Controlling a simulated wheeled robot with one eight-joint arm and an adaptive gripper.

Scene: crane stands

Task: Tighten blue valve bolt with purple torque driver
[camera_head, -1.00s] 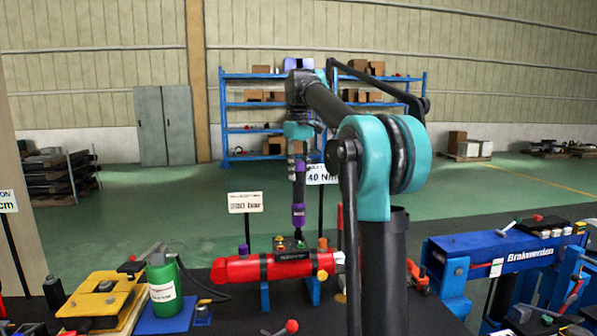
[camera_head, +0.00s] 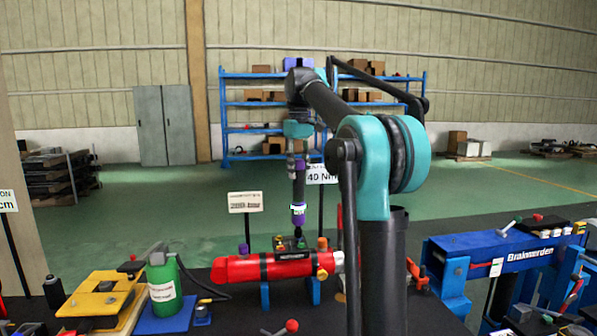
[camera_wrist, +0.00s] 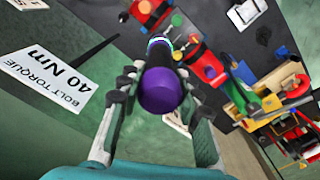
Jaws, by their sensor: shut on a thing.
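My gripper (camera_head: 298,162) is shut on the purple torque driver (camera_head: 298,216), which hangs upright with its tip down at the valve block on the red cylinder (camera_head: 238,270). In the wrist view the driver's round purple end (camera_wrist: 161,91) sits between the fingers of my gripper (camera_wrist: 155,88), and a pale lit ring shows around its body. The tip appears to meet the small coloured bolts on top of the block, but I cannot tell whether it is seated. The blue valve bolt cannot be made out; the driver may cover it.
A bolt torque sign (camera_wrist: 68,80) reading 40 Nm stands close behind the driver. A blue device (camera_head: 505,250) stands at right. A red-knobbed lever (camera_head: 290,326) lies in front.

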